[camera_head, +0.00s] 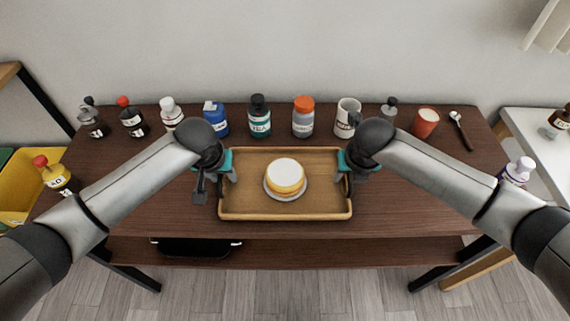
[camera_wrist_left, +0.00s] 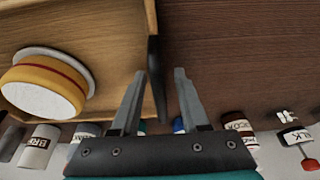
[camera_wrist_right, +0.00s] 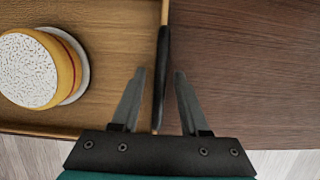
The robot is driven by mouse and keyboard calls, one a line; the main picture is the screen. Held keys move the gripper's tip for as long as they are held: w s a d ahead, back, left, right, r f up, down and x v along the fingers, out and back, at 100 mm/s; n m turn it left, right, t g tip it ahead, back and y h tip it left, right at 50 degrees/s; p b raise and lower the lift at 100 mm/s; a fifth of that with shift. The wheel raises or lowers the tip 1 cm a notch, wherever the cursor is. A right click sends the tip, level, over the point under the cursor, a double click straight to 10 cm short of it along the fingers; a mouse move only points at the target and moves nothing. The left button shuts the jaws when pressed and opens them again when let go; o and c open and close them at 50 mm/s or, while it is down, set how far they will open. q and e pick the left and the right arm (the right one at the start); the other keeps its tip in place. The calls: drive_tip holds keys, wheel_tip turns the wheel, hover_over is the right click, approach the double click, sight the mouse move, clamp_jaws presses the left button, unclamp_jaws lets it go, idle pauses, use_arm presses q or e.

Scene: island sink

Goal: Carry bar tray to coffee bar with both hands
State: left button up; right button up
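The wooden bar tray (camera_head: 235,207) lies flat on the dark wooden table (camera_head: 390,205), close to its front edge. A round yellow-and-white cake (camera_head: 286,174) on a small plate sits in its middle. Black handles are on its left and right sides. My left gripper (camera_head: 222,178) is at the left handle; in the left wrist view its open fingers (camera_wrist_left: 160,75) stand on either side of the black handle (camera_wrist_left: 155,60). My right gripper (camera_head: 350,176) is at the right handle; in the right wrist view its open fingers (camera_wrist_right: 160,75) straddle the handle (camera_wrist_right: 162,60) with gaps.
Several bottles and jars line the table's back, including a tea bottle (camera_head: 260,118), an orange-capped jar (camera_head: 303,122), a white mug (camera_head: 346,118) and a red cup (camera_head: 425,122). A yellow bottle (camera_head: 55,174) stands at the left. A white counter (camera_head: 545,145) is at right.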

use_arm(q)
drive_tip(key=shift+r, duration=0.15)
drive_tip(key=v, duration=1.1)
drive_tip(key=shift+s+r, duration=0.1)
drive_tip(key=shift+r, duration=0.3)
use_arm(e)
drive_tip(key=shift+s+r, duration=0.1)
drive_tip(key=shift+r, duration=0.4)
drive_tip(key=v, duration=1.1)
drive_tip(key=shift+s, duration=0.1)
